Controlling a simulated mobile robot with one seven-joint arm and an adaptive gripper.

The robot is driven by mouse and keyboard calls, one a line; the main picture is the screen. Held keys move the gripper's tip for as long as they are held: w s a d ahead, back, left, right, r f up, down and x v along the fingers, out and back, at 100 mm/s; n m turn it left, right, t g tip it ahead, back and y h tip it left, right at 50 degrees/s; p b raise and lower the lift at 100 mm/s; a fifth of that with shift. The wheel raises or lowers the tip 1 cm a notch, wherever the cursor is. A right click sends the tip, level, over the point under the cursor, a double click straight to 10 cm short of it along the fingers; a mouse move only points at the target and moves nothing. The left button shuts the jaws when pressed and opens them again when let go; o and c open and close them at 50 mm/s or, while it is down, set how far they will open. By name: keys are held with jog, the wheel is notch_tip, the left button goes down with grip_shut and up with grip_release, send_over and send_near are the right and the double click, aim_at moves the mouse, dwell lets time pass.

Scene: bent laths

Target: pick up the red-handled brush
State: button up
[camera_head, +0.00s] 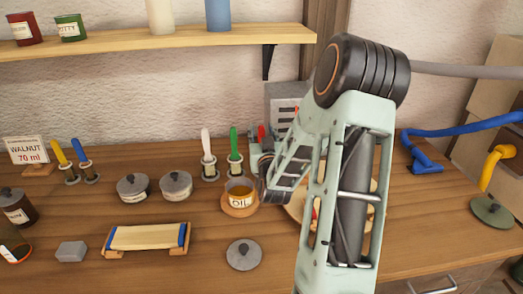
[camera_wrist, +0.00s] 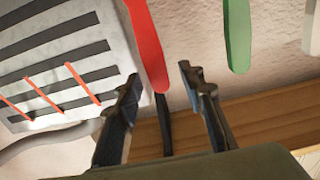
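The red-handled brush (camera_head: 261,132) shows in the head view only as a short piece of red handle, right of the green-handled brush (camera_head: 234,139). My arm hides the rest. In the wrist view the red handle (camera_wrist: 147,42) runs down from the top edge, its end between the fingertips of my gripper (camera_wrist: 158,75). The fingers stand apart, with a gap visible on the right side of the handle. I cannot tell whether the left finger touches it. The green handle (camera_wrist: 237,35) hangs just right of the right finger. The brush's lower part is hidden.
A white-handled brush (camera_head: 207,143) stands left of the green one. An oil pot (camera_head: 239,199) stands in front. A wooden shelf (camera_head: 150,43) runs above. Lidded tins (camera_head: 176,185) stand left.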

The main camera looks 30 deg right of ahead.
jog(key=shift+w+d, duration=0.2)
jog(key=shift+w, duration=0.25)
grip_shut()
